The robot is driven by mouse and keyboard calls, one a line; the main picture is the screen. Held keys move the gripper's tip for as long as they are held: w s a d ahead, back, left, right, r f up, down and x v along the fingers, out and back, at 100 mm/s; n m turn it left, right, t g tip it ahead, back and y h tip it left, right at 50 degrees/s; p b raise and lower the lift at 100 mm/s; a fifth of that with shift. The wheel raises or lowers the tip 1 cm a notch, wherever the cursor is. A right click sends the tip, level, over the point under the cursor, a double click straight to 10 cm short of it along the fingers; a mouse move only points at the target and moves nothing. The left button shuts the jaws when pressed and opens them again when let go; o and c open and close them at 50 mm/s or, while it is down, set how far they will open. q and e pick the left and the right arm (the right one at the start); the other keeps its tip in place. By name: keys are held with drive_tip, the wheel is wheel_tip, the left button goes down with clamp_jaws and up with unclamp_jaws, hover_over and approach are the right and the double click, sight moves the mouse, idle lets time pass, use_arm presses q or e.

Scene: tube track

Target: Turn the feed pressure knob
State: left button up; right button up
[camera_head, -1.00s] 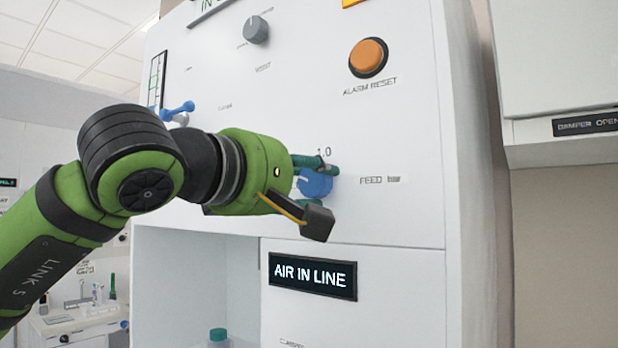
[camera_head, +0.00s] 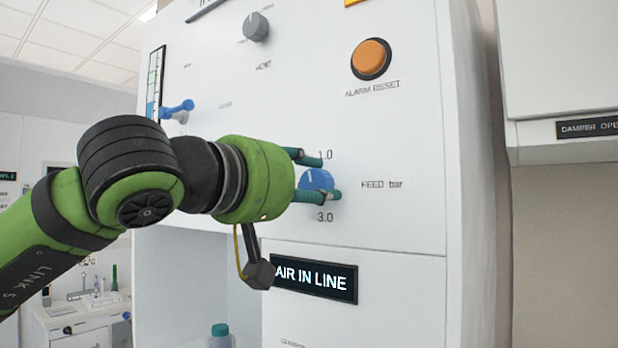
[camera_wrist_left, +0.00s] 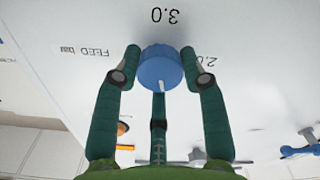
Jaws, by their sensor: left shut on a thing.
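The feed pressure knob (camera_head: 316,180) is a round blue knob with a white mark on the white panel, left of the "FEED bar" label. My left gripper (camera_head: 318,178) has its teal fingers closed about it. In the left wrist view the knob (camera_wrist_left: 160,68) sits between the fingertips (camera_wrist_left: 160,62), with one finger on each side and a third below. That view is upside down: "3.0" reads inverted above the knob, and the white mark points away from it. In the head view "1.0" is above the knob and "3.0" below. My right gripper is out of view.
On the same panel are an orange alarm reset button (camera_head: 371,59), a grey knob (camera_head: 256,27) and a blue lever (camera_head: 176,109). An "AIR IN LINE" display (camera_head: 314,279) is below. A bottle with a teal cap (camera_head: 220,336) stands in the recess underneath.

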use_arm(q)
drive_tip(key=shift+a+r+m+p, duration=0.1)
drive_tip(key=shift+r+m+p, duration=0.2)
drive_tip(key=shift+m, duration=0.7)
drive_tip(key=shift+a+r+m+p, duration=0.15)
drive_tip(key=shift+r+m, duration=0.15)
drive_tip(key=shift+m, duration=0.7)
drive_tip(key=shift+d, duration=0.1)
drive_tip(key=o, duration=1.1)
drive_tip(key=shift+d+f, duration=0.1)
drive_tip(key=shift+f, duration=0.1)
